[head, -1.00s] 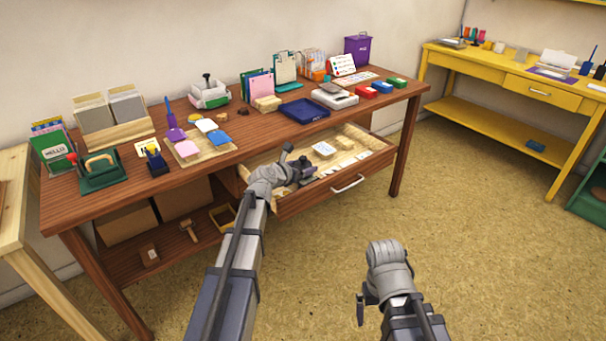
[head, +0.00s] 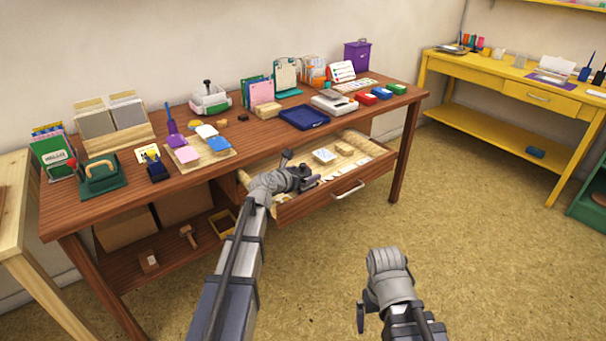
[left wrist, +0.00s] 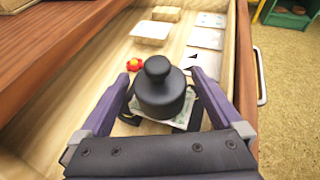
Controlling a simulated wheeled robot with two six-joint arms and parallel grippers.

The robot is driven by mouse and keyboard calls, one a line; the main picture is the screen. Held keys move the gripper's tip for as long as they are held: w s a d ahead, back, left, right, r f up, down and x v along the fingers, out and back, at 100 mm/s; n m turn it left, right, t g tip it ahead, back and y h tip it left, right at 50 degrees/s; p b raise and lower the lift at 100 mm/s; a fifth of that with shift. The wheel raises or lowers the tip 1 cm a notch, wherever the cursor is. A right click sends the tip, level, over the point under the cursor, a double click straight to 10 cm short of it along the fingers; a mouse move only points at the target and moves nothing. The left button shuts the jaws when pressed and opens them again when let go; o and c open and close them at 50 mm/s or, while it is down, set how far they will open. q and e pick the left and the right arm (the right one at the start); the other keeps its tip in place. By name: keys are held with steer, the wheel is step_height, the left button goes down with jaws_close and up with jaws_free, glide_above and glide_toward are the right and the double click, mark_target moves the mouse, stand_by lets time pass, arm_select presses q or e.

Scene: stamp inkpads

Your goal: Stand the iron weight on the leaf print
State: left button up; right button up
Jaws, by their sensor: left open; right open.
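The black iron weight (left wrist: 159,92), with a round knob on top, stands upright inside the open drawer in the left wrist view. A paper with a greenish print (left wrist: 150,127) shows under and around its base; the weight hides most of it, so I cannot tell whether it is the leaf print. My left gripper (left wrist: 160,78) is open, with one finger on each side of the weight; no clear grip on it shows. In the head view my left gripper (head: 304,178) is low over the drawer. My right gripper (head: 363,310) is open and empty above the floor.
The open drawer (head: 325,203) holds pale cards (left wrist: 205,39), a white block (left wrist: 151,32), a tan block (left wrist: 167,14) and a small red object (left wrist: 134,64). The wooden table (head: 240,130) above it carries pads, cards and a blue tray (head: 304,117).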

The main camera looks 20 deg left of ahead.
arm_select(q)
steer(key=p+v, duration=0.4)
steer(key=v, duration=0.8)
steer(key=shift+w+r, duration=0.1)
steer(key=b+x, duration=0.4)
steer(key=x, duration=0.8)
steer(key=shift+f+b, duration=0.25)
steer(key=shift+b, duration=0.1)
steer(key=shift+r, duration=0.1)
